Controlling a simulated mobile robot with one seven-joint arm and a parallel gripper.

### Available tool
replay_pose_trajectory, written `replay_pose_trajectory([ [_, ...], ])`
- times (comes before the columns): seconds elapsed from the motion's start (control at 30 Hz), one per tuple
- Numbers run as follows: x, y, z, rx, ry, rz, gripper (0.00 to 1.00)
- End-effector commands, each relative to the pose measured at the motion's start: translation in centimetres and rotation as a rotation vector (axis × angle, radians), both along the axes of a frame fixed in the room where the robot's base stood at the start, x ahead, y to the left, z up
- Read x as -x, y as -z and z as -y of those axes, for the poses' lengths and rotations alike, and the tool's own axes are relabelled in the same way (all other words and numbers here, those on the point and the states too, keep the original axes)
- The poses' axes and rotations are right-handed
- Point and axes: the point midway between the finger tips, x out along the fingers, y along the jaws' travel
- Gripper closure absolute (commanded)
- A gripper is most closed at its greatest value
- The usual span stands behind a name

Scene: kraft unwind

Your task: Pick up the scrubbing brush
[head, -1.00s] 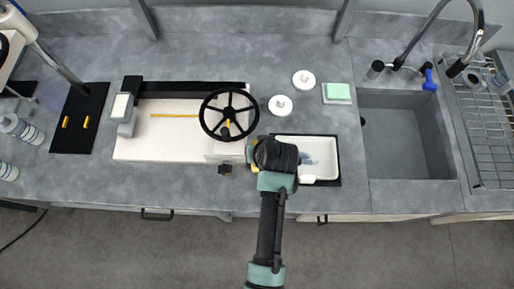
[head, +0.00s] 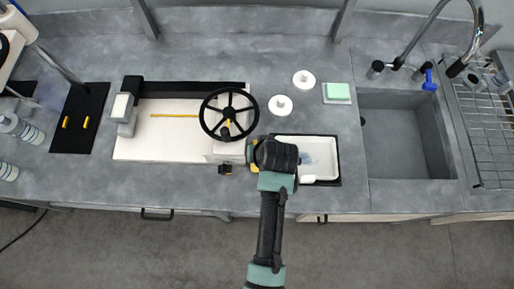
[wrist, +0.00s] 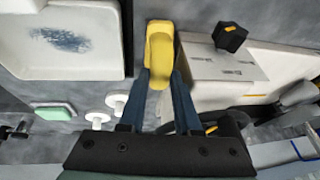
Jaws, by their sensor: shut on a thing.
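My gripper (wrist: 160,82) is shut on a long yellow object, which I take to be the scrubbing brush (wrist: 160,46). Its rounded yellow body sticks out beyond the two blue-grey fingers in the wrist view, and any bristles are hidden. In the head view my arm reaches over the counter's front part, and the wrist covers most of the gripper. Only a bit of yellow shows at its left side, between the white machine and the white tray. I cannot tell whether the brush is clear of the counter.
The white tray (head: 320,172) with a blue smudge lies just right of my wrist. The white machine (head: 160,144) with a black handwheel (head: 228,114) stands to the left. Two white discs (head: 280,106), a green sponge (head: 338,91) and the sink (head: 400,140) lie farther right.

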Motion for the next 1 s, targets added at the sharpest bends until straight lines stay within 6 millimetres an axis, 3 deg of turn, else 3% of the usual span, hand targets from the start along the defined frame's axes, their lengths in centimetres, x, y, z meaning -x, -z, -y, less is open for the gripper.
replay_pose_trajectory([
  [0.73, 0.0, -0.1, 0.1, -0.002, -0.001, -0.001, 1.00],
  [0.83, 0.0, -0.5, 0.4, -0.001, 0.000, 0.001, 1.00],
  [1.0, -0.1, -3.0, 0.4, 0.000, -0.002, 0.004, 1.00],
])
